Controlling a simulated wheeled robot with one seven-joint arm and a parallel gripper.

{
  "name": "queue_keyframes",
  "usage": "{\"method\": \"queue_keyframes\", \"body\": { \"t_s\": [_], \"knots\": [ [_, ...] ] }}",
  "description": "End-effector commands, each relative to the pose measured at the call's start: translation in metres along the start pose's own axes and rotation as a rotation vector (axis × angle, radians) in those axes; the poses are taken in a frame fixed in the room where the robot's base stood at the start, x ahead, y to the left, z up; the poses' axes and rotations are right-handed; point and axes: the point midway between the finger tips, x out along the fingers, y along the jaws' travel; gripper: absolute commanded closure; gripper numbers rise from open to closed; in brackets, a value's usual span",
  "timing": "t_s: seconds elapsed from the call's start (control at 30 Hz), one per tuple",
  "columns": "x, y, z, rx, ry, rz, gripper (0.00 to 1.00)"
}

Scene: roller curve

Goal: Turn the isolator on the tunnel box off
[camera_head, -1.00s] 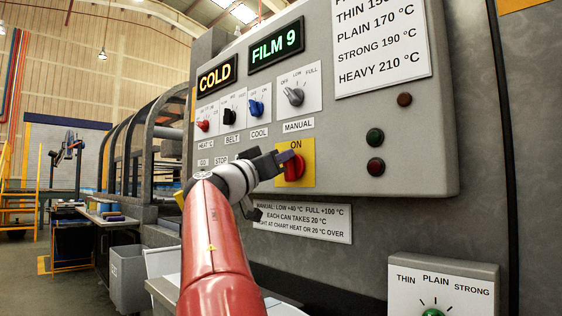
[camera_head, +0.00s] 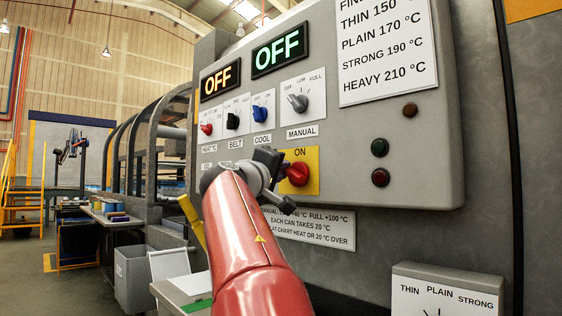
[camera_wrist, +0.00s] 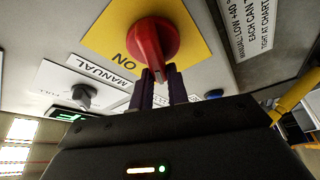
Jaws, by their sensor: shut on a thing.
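The isolator is a red knob (camera_head: 298,174) on a yellow plate (camera_head: 313,158) marked ON, low on the grey tunnel box panel (camera_head: 440,150). My gripper (camera_head: 280,168) reaches it from the left at the end of my red arm, and the arm and gripper cover part of the plate. In the wrist view the red knob (camera_wrist: 150,42) is just ahead of the two dark fingers (camera_wrist: 161,84), which are shut on its grip. The two displays (camera_head: 220,80) (camera_head: 278,51) above both read OFF.
The heat, belt and cool knobs (camera_head: 231,121) and the grey manual knob (camera_head: 298,103) sit above the gripper. Green (camera_head: 379,147) and red (camera_head: 380,178) buttons are to the right. A dial box (camera_head: 447,272) juts out lower right. A bin (camera_head: 135,278) stands lower left.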

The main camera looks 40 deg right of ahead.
Motion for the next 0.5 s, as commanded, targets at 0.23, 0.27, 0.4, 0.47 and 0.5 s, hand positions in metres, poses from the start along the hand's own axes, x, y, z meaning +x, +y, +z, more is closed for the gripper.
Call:
{"method": "queue_keyframes", "body": {
  "t_s": [0.23,0.27,0.4,0.47,0.5],
  "knots": [
    [0.0006,0.0002,-0.0013,-0.194,0.0,-0.081,1.0],
    [0.0005,-0.0004,-0.0011,-0.215,0.0,-0.09,1.0],
    [0.0001,-0.0031,-0.0002,-0.299,-0.001,-0.124,1.0],
    [0.0,-0.004,0.0001,-0.329,-0.001,-0.136,1.0],
    [-0.0001,-0.0046,0.0002,-0.346,0.0,-0.143,1.0]
  ]
}}
